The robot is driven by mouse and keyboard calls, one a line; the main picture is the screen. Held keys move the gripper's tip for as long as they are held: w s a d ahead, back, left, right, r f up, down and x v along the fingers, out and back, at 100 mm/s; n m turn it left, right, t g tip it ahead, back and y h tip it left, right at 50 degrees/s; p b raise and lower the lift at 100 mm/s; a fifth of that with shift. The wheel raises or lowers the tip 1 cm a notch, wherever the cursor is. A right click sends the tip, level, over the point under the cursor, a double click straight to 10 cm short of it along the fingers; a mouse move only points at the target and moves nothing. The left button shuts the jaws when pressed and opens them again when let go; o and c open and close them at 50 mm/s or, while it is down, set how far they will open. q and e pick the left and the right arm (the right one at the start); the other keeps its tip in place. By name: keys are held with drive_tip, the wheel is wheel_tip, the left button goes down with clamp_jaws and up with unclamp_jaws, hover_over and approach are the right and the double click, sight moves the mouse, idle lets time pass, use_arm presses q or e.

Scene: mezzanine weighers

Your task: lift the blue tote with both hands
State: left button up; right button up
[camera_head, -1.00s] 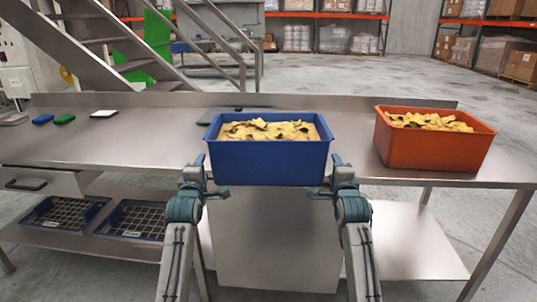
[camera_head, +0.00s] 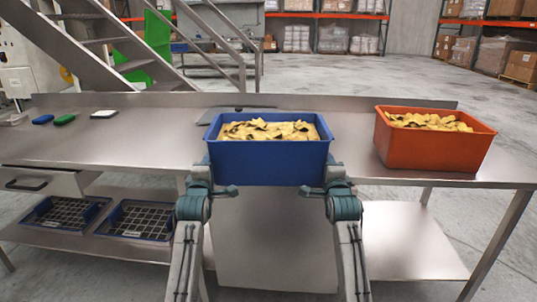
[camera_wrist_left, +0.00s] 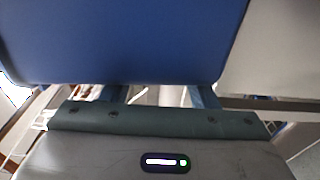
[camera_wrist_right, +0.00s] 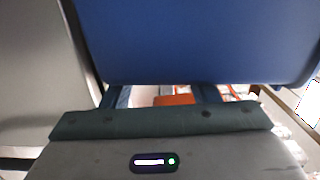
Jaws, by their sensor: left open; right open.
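The blue tote (camera_head: 268,172), filled with yellow-brown pieces (camera_head: 268,130), sits upright at the front edge of the steel table. My left gripper (camera_head: 212,180) is open at the tote's lower left front corner. My right gripper (camera_head: 325,180) is open at its lower right front corner. The tote's blue wall fills the upper part of the left wrist view (camera_wrist_left: 125,40) and the right wrist view (camera_wrist_right: 200,40). The fingertips are partly hidden behind or under the tote, so contact cannot be told.
An orange tote (camera_head: 430,150) with similar contents stands to the right on the table (camera_head: 110,146). A flat grey plate (camera_head: 212,116) lies behind the blue tote. Small blue, green and white items lie far left. Blue trays (camera_head: 135,235) rest on the lower shelf.

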use_arm(q)
drive_tip(key=shift+d+r, duration=0.1)
drive_tip(key=shift+d, duration=0.3)
use_arm(e)
drive_tip(key=shift+a+r, duration=0.1)
drive_tip(key=shift+a, duration=0.25)
